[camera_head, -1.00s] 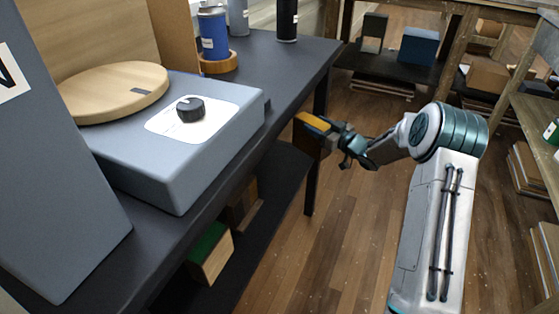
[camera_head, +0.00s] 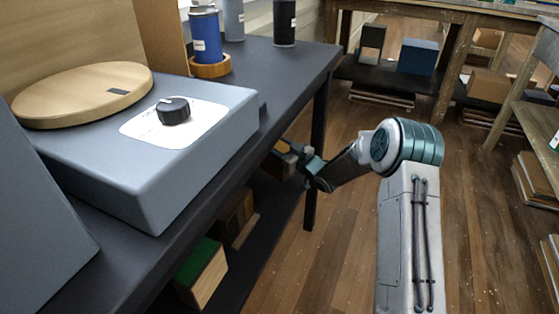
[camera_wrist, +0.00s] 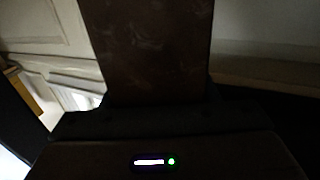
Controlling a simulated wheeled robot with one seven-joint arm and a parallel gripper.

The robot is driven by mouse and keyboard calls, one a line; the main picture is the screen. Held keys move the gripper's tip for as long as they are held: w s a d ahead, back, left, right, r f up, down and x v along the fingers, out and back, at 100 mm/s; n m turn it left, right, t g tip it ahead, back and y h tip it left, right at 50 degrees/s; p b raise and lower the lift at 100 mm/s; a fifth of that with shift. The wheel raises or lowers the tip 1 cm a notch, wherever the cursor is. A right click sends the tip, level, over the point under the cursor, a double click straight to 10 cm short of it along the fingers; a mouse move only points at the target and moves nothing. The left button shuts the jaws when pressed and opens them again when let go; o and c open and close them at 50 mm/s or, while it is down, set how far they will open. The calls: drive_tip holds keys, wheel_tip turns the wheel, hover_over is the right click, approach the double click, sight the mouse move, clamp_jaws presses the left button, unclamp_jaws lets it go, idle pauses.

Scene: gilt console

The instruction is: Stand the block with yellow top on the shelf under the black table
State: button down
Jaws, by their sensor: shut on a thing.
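My gripper (camera_head: 288,152) is shut on the block with yellow top (camera_head: 283,147), beside the right edge of the black table (camera_head: 285,80) and a little below its top. The table edge hides part of the block in the head view. In the wrist view the block's dark brown side (camera_wrist: 150,50) fills the upper middle. The shelf under the black table (camera_head: 268,225) is dark and lies below the gripper. I cannot see the block touching the shelf.
On the shelf stand a green-topped block (camera_head: 203,272) and a brown block (camera_head: 236,218). A table leg (camera_head: 318,150) rises close to my gripper. Bare shelf shows behind the brown block.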

sight(270, 165)
drive_tip(key=shift+f+b, duration=0.85)
drive_tip(key=shift+f, duration=1)
drive_tip(key=shift+f, duration=0.1)
drive_tip(key=shift+f, duration=0.15)
drive_tip(key=c, duration=0.5)
unclamp_jaws()
